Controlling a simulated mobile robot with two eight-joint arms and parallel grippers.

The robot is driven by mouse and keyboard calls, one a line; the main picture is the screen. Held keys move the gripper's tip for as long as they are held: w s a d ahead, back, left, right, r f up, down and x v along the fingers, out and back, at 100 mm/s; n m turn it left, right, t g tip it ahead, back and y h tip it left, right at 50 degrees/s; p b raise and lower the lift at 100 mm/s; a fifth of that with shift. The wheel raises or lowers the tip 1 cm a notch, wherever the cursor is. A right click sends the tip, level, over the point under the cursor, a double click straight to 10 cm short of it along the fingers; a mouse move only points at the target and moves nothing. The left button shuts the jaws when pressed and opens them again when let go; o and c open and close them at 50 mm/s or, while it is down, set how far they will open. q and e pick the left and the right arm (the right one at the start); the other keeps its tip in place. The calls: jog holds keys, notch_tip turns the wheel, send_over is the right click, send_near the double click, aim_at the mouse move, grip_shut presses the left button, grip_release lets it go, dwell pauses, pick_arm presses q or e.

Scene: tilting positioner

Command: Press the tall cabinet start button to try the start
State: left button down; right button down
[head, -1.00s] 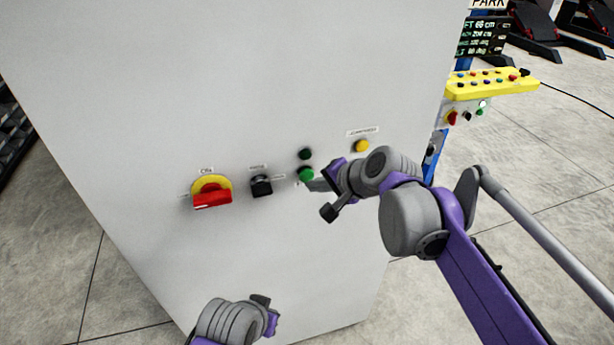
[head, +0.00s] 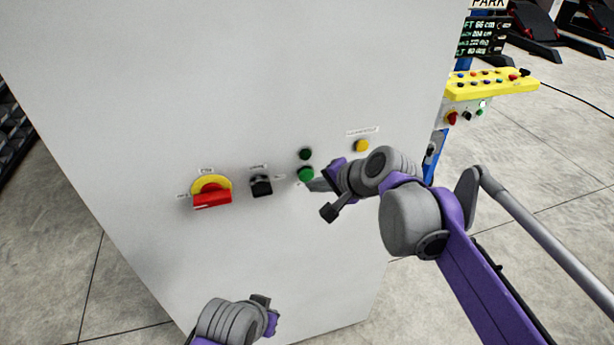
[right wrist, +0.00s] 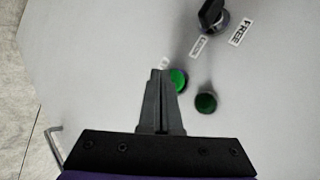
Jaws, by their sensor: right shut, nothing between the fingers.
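The tall grey cabinet (head: 130,110) fills the middle of the head view. On its front is a bright green button (head: 306,174), with a dark green round lamp or button (head: 306,154) just above it. My right gripper (head: 313,185) is shut and empty, its fingertips at the lower right edge of the bright green button. In the right wrist view the shut fingertips (right wrist: 160,75) lie just left of the bright green button (right wrist: 178,80); the dark green one (right wrist: 206,103) is further right. I cannot tell whether they touch. My left gripper (head: 265,312) is low in front of the cabinet.
A red rotary switch on a yellow plate (head: 211,192) and a black selector knob (head: 262,186) are left of the buttons. A yellow button (head: 361,146) is above my right wrist. A yellow control panel (head: 492,83) stands behind at the right.

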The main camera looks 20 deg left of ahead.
jog(key=shift+w, duration=0.1)
dwell(0.5)
jog(key=shift+w+a, duration=0.25)
jog(key=shift+w, duration=0.05)
jog(key=shift+w+a, duration=0.25)
jog(key=shift+w, duration=0.1)
dwell(0.8)
jog(key=shift+s+d, duration=0.5)
jog(key=shift+s, duration=0.25)
jog(key=s+d, duration=0.1)
jog(key=s, duration=0.1)
jog(key=s+d, duration=0.1)
jog(key=s, duration=0.1)
jog(key=shift+d, duration=0.4)
dwell(0.7)
